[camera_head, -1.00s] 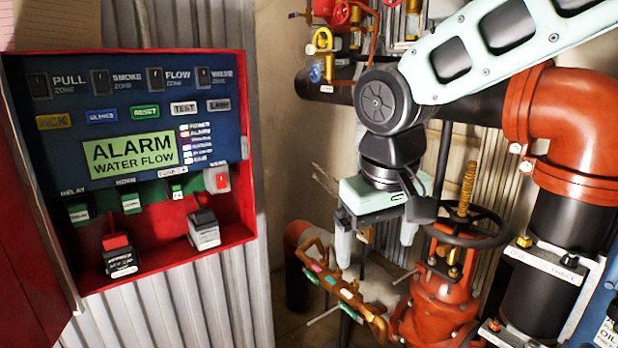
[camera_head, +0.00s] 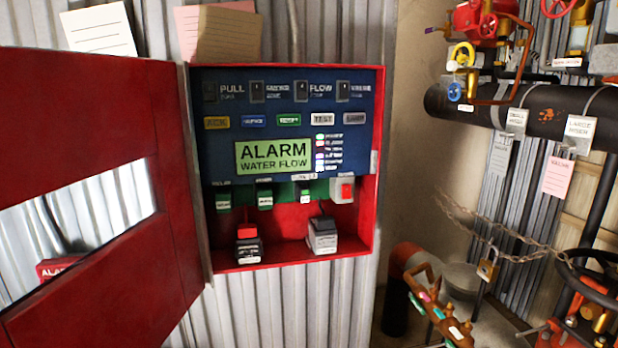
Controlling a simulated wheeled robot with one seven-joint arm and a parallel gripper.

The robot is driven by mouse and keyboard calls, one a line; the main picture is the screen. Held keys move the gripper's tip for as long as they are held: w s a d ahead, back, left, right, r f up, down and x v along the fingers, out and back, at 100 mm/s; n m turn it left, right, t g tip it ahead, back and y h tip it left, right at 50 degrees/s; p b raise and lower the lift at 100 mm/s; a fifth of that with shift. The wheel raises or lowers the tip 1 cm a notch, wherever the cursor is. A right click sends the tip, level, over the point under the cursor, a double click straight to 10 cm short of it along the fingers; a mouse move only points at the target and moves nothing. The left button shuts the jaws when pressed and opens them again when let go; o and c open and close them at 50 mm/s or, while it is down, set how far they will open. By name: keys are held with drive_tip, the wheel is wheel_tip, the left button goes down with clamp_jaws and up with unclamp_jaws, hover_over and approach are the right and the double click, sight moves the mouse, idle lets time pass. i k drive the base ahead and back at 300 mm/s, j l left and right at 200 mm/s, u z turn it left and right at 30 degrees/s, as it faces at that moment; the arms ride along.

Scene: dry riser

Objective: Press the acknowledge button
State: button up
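The yellow acknowledge button (camera_head: 216,123), lettered ACK, is at the left end of the button row on the blue panel face (camera_head: 225,155). The panel sits in an open red alarm box (camera_head: 377,170) on the corrugated wall. The green display (camera_head: 272,156) below the buttons reads ALARM WATER FLOW. To the right of ACK are a blue silence button (camera_head: 253,121), a green reset button (camera_head: 289,119), a TEST button (camera_head: 323,119) and one more. My gripper is out of view, and nothing covers the button.
The red door (camera_head: 100,200) with its window stands open to the left. Two batteries (camera_head: 322,235) sit in the box's bottom. Black pipe (camera_head: 470,108), valves, a chain and a padlock (camera_head: 487,266) are at right. The space before the panel looks clear.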

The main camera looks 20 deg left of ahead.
sight(211, 122)
drive_tip(key=u, duration=1.45)
